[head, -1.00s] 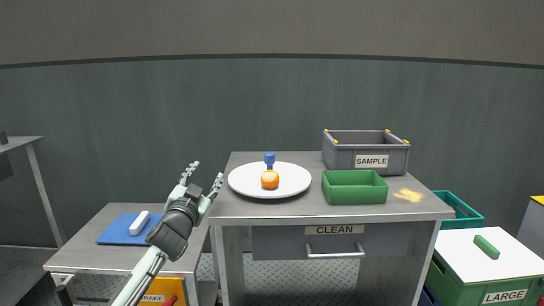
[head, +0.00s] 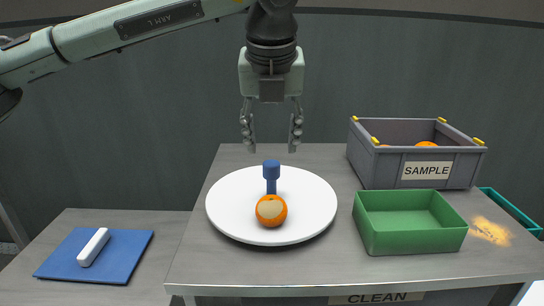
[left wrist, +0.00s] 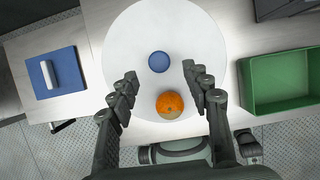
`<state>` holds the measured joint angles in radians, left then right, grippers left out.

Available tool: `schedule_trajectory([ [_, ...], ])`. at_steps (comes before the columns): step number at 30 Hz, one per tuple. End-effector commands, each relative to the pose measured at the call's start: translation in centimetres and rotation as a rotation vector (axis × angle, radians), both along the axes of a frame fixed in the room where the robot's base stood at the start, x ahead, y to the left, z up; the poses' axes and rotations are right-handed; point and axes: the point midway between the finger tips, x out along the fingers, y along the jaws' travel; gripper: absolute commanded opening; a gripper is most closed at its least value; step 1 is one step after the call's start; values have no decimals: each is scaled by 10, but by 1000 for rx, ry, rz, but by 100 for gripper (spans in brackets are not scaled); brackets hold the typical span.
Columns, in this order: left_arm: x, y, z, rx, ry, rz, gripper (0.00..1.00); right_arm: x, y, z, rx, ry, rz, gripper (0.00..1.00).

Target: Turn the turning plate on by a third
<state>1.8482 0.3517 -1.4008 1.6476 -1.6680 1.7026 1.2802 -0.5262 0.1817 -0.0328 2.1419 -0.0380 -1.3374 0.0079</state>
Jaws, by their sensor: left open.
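The turning plate (head: 232,212) is a round white disc on the grey bench, with a blue upright knob (head: 271,175) near its middle. An orange with a pale patch (head: 271,210) sits on the plate in front of the knob. My left gripper (head: 271,148) points down above the knob, open and empty, its fingers apart from it. In the left wrist view the plate (left wrist: 135,45), the knob's round top (left wrist: 158,62) and the orange (left wrist: 170,104) show beyond and between the open fingers (left wrist: 165,82). My right gripper is not in view.
A green tray (head: 410,240) stands right of the plate, and a grey SAMPLE crate (head: 380,165) holding orange fruit stands behind it. A blue mat (head: 60,262) with a white block (head: 93,247) lies on a lower table at left. The bench around the plate is otherwise clear.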

Motion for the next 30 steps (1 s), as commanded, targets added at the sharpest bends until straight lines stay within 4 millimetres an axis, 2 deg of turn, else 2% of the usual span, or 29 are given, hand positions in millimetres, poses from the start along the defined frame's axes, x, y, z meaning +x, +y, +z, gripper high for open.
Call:
schedule_trajectory([
  [15, 26, 2, -63, 7, 1, 4, 49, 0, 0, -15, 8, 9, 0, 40],
  [26, 29, 1, -71, 5, 1, 2, 49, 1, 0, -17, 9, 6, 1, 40],
  [30, 29, 1, -71, 5, 1, 2, 34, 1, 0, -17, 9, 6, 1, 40],
])
